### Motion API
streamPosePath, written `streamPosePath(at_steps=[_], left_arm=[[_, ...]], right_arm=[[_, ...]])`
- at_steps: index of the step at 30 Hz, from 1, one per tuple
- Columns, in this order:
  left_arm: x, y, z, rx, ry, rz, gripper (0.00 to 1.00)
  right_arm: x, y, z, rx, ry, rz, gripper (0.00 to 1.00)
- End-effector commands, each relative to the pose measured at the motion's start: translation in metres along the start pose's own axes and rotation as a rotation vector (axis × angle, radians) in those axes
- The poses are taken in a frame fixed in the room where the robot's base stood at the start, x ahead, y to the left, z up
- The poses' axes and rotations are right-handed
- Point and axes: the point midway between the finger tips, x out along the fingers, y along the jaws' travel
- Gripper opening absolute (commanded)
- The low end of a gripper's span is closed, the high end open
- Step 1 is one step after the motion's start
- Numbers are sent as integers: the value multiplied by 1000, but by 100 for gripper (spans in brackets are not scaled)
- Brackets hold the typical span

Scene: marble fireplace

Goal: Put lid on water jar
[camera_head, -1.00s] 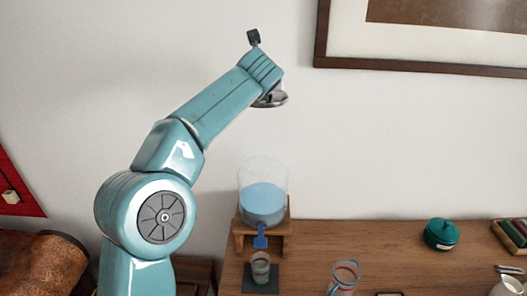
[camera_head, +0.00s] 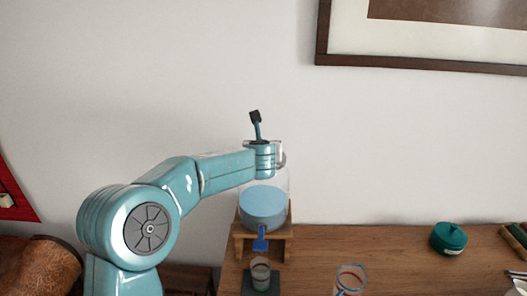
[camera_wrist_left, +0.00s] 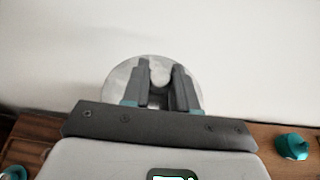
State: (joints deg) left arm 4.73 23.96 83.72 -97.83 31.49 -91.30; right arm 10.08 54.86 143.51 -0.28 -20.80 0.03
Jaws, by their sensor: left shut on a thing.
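The water jar (camera_head: 264,208) is clear glass, part filled with blue water, with a blue tap (camera_head: 260,241) at its front. It stands on a small wooden stand (camera_head: 240,243) at the table's left end. My left gripper (camera_wrist_left: 160,83) is shut on the pale knob of a round grey lid (camera_wrist_left: 119,80) in the left wrist view. In the head view my wrist is right over the jar's top, and hides most of the gripper and the jar's rim. I cannot tell whether the lid touches the rim. My right gripper is not in view.
A small glass (camera_head: 260,272) stands on a dark mat under the tap. Another glass (camera_head: 350,280) stands to the right, and a teal lidded pot (camera_head: 448,238) farther right. The table between them is clear. The wall is behind the jar.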

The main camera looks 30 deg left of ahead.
Motion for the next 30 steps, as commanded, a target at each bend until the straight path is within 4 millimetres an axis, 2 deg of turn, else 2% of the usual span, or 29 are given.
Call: streamPosePath(at_steps=[5, 6, 8, 9, 17, 20, 23, 30], left_arm=[[0, 0, 0, 0, -1, 0, 0], [0, 0, 0, 0, 0, 0, 34], [0, 0, 0, 0, 0, 0, 54], [0, 0, 0, 0, 0, 0, 58], [-1, 0, 0, 0, 0, 0, 58], [-8, 0, 0, 0, -2, -1, 58], [-25, 0, 0, 0, -4, -2, 58], [-81, -1, 0, -1, -4, -4, 58]], right_arm=[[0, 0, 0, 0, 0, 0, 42], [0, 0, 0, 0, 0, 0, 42], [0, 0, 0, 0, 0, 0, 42], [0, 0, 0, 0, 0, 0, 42], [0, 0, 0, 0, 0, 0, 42], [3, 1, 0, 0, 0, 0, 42], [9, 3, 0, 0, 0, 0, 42], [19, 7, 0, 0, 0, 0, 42]])
